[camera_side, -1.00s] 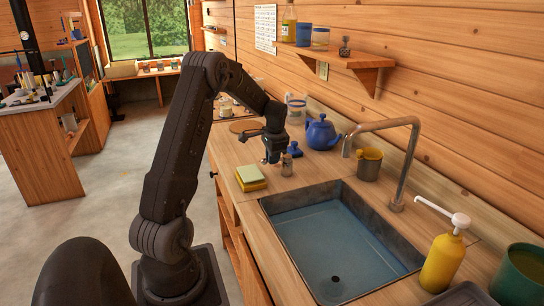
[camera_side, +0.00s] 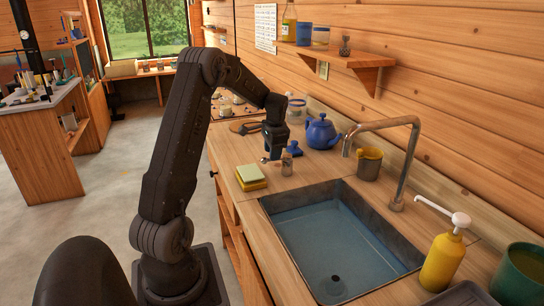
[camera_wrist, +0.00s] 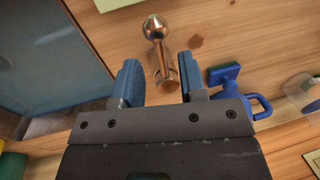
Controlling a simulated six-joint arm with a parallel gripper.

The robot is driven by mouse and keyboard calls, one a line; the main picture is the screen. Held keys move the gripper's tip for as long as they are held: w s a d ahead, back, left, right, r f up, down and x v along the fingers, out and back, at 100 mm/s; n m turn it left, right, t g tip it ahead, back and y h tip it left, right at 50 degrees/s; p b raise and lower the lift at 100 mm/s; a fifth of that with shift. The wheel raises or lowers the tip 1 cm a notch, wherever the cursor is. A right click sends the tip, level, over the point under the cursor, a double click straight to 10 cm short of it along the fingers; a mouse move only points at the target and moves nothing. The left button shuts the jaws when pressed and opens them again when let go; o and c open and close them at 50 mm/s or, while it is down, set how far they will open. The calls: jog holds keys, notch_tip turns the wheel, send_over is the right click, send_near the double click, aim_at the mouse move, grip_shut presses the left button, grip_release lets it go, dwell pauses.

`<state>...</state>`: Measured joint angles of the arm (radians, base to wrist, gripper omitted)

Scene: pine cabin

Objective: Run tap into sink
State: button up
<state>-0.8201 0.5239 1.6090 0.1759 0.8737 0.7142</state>
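The curved metal tap (camera_side: 408,150) stands at the sink's back edge, its spout reaching left over the counter side. No water stream shows below it. The sink (camera_side: 275,205) is a blue-tinted basin with a dark drain. A small metal fitting (camera_side: 287,165) with a ball-ended lever stands on the counter left of the sink; it also shows in the wrist view (camera_wrist: 158,50). My gripper (camera_side: 274,150) points down just above it. In the wrist view my gripper (camera_wrist: 158,82) is open, fingers on both sides of the fitting's near end. Contact cannot be told.
A yellow-green sponge stack (camera_side: 251,176) lies left of the fitting. A mug (camera_side: 369,163) is by the tap; a yellow pump bottle (camera_side: 441,262) stands right of the sink.

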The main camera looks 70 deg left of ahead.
notch_tip(320, 180, up, 11)
jog(key=d, duration=0.2)
jog(key=shift+r, duration=0.15)
jog(key=shift+d, duration=0.1)
jog(key=s+d+r+t, duration=0.1)
jog(key=d+r, duration=0.2)
jog(key=d, duration=0.7)
jog(key=s+d+r+t, duration=0.1)
jog(key=d+r+t, duration=0.1)
jog(key=d, duration=0.8)
jog(key=s+d+f+t+h, duration=0.2)
jog(key=s+d+f, duration=0.1)
jog(key=s+d, duration=1)
jog(key=d, duration=0.3)
jog(key=shift+d+t, duration=0.3)
jog(key=shift+d, duration=0.1)
